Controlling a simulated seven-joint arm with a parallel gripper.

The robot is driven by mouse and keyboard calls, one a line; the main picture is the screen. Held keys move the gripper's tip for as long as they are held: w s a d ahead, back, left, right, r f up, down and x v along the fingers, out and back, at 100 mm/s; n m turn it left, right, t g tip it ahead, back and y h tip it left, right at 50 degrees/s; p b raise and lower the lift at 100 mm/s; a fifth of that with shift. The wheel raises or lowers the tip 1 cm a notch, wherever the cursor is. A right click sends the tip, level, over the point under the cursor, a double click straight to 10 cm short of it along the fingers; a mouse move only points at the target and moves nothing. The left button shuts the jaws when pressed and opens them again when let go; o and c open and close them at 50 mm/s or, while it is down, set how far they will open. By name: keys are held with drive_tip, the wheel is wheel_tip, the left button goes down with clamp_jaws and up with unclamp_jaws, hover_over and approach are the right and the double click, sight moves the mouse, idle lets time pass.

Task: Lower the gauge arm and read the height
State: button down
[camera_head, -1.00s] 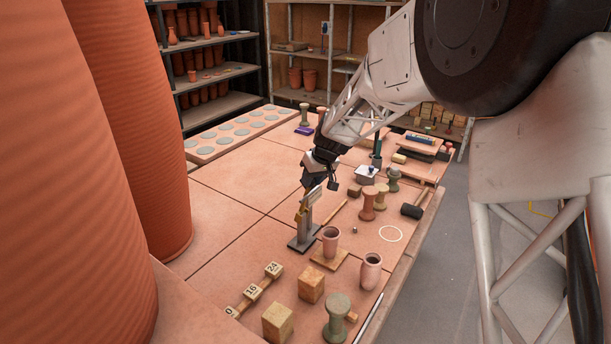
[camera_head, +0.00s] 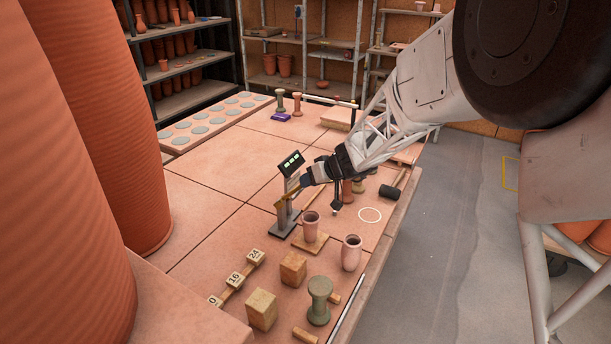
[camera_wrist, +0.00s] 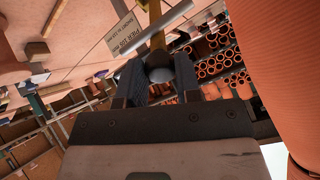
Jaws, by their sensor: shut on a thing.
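The height gauge stands on a dark grey base (camera_head: 284,229) with an upright grey post. A dark display (camera_head: 291,163) with small green marks tops it; I cannot read a value. Its brass-coloured arm (camera_head: 287,198) shows beside the post and also in the wrist view (camera_wrist: 156,22). My gripper (camera_head: 306,180) comes from the right at the gauge's upper part. In the wrist view its two fingers are shut on a round dark knob (camera_wrist: 159,67) by the brass arm. A pink clay cup (camera_head: 310,226) stands upright on a wooden board (camera_head: 311,245) beside the base. Whether the arm touches it is unclear.
A second clay cup (camera_head: 351,252), wooden blocks (camera_head: 262,309) and a green spool (camera_head: 319,299) stand in front. Number tiles (camera_head: 234,279) lie at front left. Large ribbed orange cylinders (camera_head: 105,125) fill the left. The table's middle left is clear.

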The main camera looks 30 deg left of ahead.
drive_tip(key=d+f, duration=0.4)
drive_tip(key=f, duration=0.1)
drive_tip(key=shift+y, duration=0.4)
drive_tip(key=shift+d, duration=0.1)
idle(0.4)
drive_tip(key=c, duration=0.8)
unclamp_jaws()
drive_tip(key=shift+r, duration=0.1)
drive_tip(key=v, duration=0.7)
drive_tip(key=shift+d+r, duration=0.2)
drive_tip(key=shift+d, duration=0.1)
